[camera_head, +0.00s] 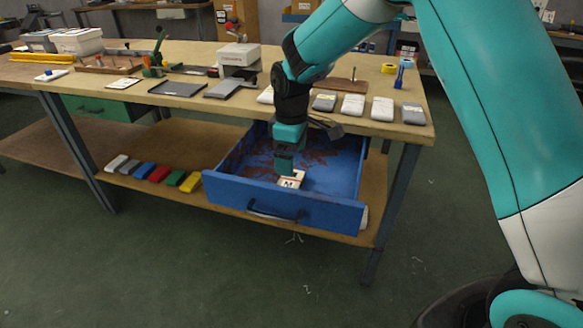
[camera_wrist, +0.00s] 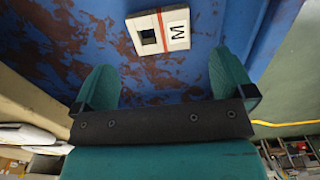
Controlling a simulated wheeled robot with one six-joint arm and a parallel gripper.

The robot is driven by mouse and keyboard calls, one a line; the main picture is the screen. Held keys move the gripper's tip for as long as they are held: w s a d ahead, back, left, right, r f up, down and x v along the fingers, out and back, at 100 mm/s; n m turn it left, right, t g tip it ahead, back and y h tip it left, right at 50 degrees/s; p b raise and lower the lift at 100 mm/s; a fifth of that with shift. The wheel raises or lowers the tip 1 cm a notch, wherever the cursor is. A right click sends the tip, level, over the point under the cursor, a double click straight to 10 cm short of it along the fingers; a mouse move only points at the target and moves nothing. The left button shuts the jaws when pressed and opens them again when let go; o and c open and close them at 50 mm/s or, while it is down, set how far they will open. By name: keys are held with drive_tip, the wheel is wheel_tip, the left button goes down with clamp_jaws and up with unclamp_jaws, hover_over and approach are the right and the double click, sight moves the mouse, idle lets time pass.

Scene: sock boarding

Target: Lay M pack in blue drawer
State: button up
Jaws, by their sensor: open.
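The blue drawer (camera_head: 330,213) is pulled out below the bench top, and its blue floor has brown worn patches. The M pack (camera_head: 291,180), white with a red band and a black letter M, lies flat on the drawer floor near the front wall. It also shows in the wrist view (camera_wrist: 160,31), ahead of the fingertips. My gripper (camera_head: 284,168) is inside the drawer, just above and beside the pack in the head view. In the wrist view my gripper (camera_wrist: 165,75) is open, with nothing between its two teal fingers and the pack apart from them.
The workbench top (camera_head: 200,103) overhangs the drawer's back. Several grey and white packs (camera_head: 353,105) lie along its front edge. Several coloured packs (camera_head: 160,174) lie on the lower shelf left of the drawer. A green drawer (camera_head: 95,107) is at the left.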

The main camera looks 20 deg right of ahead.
sight(292, 179)
drive_tip(key=s+a+r+m+y, duration=0.2)
drive_tip(key=s+a+r, duration=0.1)
drive_tip(key=s+r, duration=0.95)
drive_tip(key=s+a+r+m+y, duration=0.1)
drive_tip(key=s+r+y, duration=0.1)
drive_tip(key=s, duration=1.6)
drive_tip(key=shift+a+r+m, duration=0.15)
drive_tip(key=shift+m, duration=0.25)
drive_tip(key=shift+p, duration=0.3)
